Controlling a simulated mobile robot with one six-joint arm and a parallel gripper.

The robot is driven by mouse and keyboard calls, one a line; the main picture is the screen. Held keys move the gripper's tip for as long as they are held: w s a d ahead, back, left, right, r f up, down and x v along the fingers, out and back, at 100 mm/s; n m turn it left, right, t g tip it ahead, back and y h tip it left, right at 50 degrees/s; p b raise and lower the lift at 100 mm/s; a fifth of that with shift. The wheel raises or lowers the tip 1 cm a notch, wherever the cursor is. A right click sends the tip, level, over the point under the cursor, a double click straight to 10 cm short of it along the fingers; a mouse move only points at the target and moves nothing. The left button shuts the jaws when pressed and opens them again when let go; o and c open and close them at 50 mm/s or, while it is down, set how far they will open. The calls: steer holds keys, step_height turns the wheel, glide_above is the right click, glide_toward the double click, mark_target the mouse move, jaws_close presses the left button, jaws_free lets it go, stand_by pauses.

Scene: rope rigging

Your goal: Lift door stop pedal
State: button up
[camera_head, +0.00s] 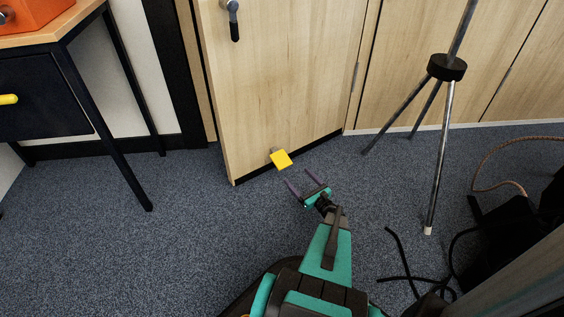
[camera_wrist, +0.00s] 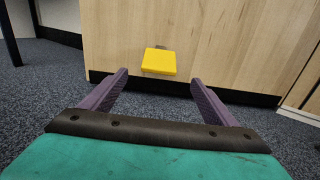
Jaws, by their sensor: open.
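The door stop pedal (camera_head: 281,159) is a yellow square plate on a small grey mount, low on the face of a light wooden door (camera_head: 275,80). In the wrist view the yellow pedal (camera_wrist: 159,61) shows ahead of my gripper, between the two fingers and a little beyond their tips. My gripper (camera_head: 298,181) is open and empty, with purple fingers, just in front of and to the lower right of the pedal in the head view. In the wrist view my gripper's fingers (camera_wrist: 159,80) are spread wide and do not touch the pedal.
A dark-legged desk (camera_head: 85,85) with a drawer stands at the left. A tripod (camera_head: 446,70) stands at the right, with black straps (camera_head: 400,270) and a rope (camera_head: 490,160) near it. The door has a dark handle (camera_head: 234,20).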

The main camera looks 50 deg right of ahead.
mark_target(285, 164)
steer(key=shift+w, duration=0.1)
steer(key=b+x, duration=0.4)
steer(key=x, duration=0.8)
steer(key=shift+f, duration=0.1)
steer(key=shift+x, duration=0.85)
steer(key=c, duration=1.5)
steer(key=shift+a, duration=0.1)
